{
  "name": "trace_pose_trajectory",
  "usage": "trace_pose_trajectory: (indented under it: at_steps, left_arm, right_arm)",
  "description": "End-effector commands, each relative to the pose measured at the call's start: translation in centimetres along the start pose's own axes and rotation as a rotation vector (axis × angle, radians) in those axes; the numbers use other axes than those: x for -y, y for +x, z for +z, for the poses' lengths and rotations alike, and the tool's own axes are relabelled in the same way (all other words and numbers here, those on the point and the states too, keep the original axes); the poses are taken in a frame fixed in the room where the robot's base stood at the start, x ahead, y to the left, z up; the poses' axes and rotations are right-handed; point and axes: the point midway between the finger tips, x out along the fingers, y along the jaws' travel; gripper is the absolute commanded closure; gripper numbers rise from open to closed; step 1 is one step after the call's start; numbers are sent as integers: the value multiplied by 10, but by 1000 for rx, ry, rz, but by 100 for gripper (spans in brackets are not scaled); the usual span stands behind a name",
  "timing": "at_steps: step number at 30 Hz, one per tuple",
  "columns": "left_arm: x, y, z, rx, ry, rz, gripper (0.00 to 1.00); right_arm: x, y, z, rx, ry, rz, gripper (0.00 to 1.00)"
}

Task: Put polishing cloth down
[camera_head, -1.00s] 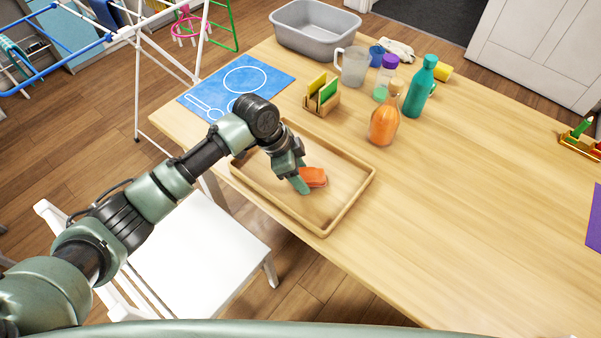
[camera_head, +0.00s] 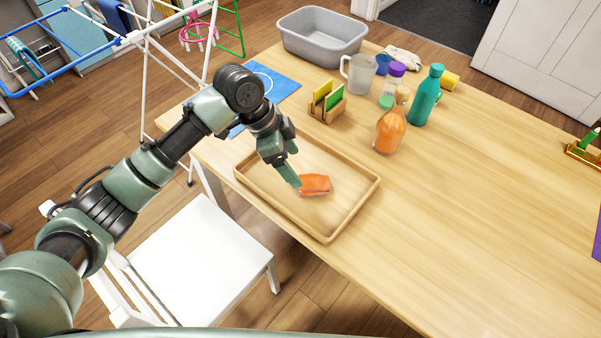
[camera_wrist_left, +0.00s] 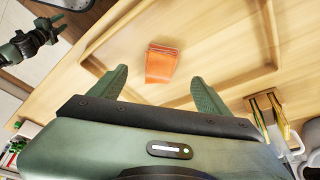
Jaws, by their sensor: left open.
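The orange folded polishing cloth (camera_head: 316,184) lies on the floor of the wooden tray (camera_head: 356,206). My left gripper (camera_head: 288,168) is just to the left of and above the cloth, open and empty. In the left wrist view the cloth (camera_wrist_left: 161,63) lies beyond the spread fingertips of my left gripper (camera_wrist_left: 160,82), clear of both, with bare tray (camera_wrist_left: 225,86) around it. Part of my right gripper (camera_wrist_left: 58,14) shows at the top left of the left wrist view, too small to tell its opening.
Behind the tray stand a card holder (camera_head: 326,108), an orange bottle (camera_head: 389,131), a teal bottle (camera_head: 425,97), a clear jug (camera_head: 358,74) and a grey basin (camera_head: 322,40). A blue mat (camera_head: 281,87) lies beyond my arm.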

Motion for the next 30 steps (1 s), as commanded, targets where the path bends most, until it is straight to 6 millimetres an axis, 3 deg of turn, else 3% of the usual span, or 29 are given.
trace_pose_trajectory:
  at_steps: [3, 9, 30]
  left_arm:
    - [1, -20, 0, 0, -1, -2, 23]
    - [0, -34, 0, 0, 0, 1, 23]
    - [0, -34, 0, 1, 0, 2, 23]
  right_arm:
    - [0, 1, 0, 0, 0, 0, 64]
    - [0, 1, 0, 0, 0, 0, 64]
    - [0, 1, -7, -9, 1, 0, 64]
